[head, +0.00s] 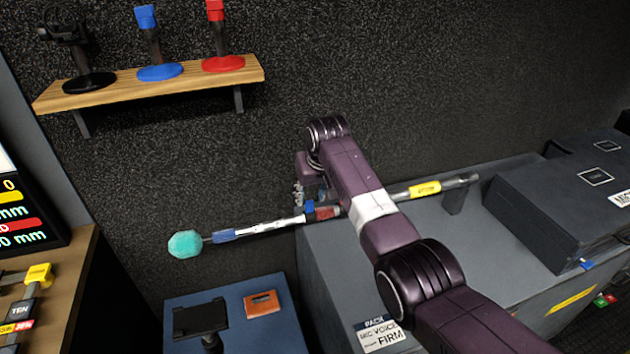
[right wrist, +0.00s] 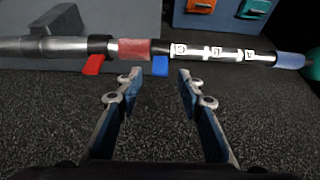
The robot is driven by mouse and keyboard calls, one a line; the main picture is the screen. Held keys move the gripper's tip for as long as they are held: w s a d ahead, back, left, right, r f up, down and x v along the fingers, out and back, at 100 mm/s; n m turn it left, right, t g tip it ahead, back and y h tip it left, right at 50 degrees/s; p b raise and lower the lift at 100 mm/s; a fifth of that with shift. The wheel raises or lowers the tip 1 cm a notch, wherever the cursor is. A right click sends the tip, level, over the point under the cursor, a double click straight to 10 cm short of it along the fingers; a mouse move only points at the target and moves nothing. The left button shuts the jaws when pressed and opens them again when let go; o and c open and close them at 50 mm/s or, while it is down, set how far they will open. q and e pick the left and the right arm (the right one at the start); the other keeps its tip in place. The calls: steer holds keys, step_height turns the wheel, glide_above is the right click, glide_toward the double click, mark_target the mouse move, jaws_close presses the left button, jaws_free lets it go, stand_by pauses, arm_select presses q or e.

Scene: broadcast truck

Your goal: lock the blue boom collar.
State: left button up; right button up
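The boom pole (head: 268,226) lies across the grey case, its teal foam tip (head: 185,243) sticking out to the left. A blue lever (head: 309,208) shows on the pole beside a red part (head: 327,212). In the right wrist view the pole runs across the top; the blue lever (right wrist: 160,66) hangs down beside the red band (right wrist: 134,49), and a red lever (right wrist: 93,64) hangs further left. My right gripper (right wrist: 158,78) is open and empty, with the blue lever ahead between its fingertips, apparently untouched. In the head view my arm partly hides the pole. My left gripper is not in view.
A wooden shelf (head: 150,86) on the back wall holds several coloured stands. A blue-topped box (head: 235,327) stands at front left with an orange item (head: 262,304). The grey case (head: 335,262) supports the pole; dark cases (head: 560,205) stand at right.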

steer(key=v, duration=0.8)
steer(key=shift+d+r, duration=0.1)
